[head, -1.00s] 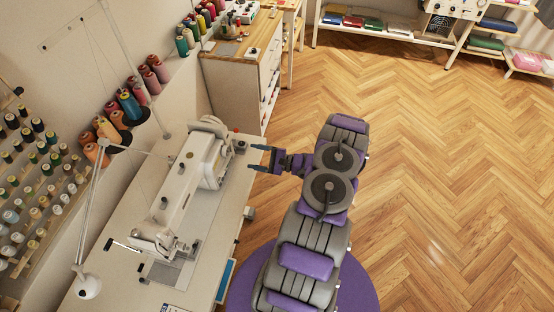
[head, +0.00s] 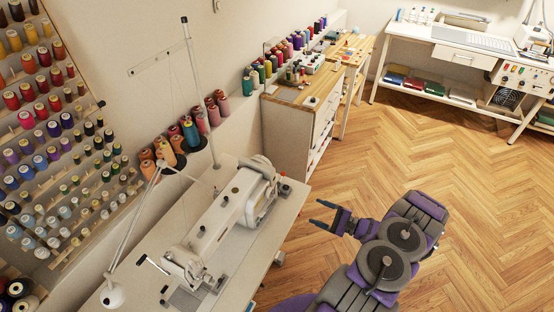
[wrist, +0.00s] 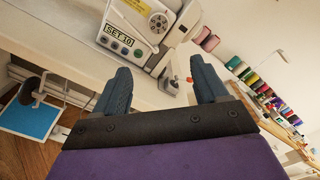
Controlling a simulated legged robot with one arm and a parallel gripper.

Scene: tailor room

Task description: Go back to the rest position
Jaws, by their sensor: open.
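My gripper (head: 324,215) is open and empty in the head view. It is held in the air just right of the sewing table's edge, apart from the white sewing machine (head: 222,222). My purple and grey arm is folded behind it over the floor. In the wrist view, my two dark fingers (wrist: 165,88) are spread apart with nothing between them.
The pale sewing table (head: 262,238) stands at the left, with thread cones (head: 190,125) behind it. A wooden-topped cabinet (head: 295,95) stands farther back. A white workbench (head: 450,48) is at the back right. The herringbone floor (head: 480,160) on the right is clear.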

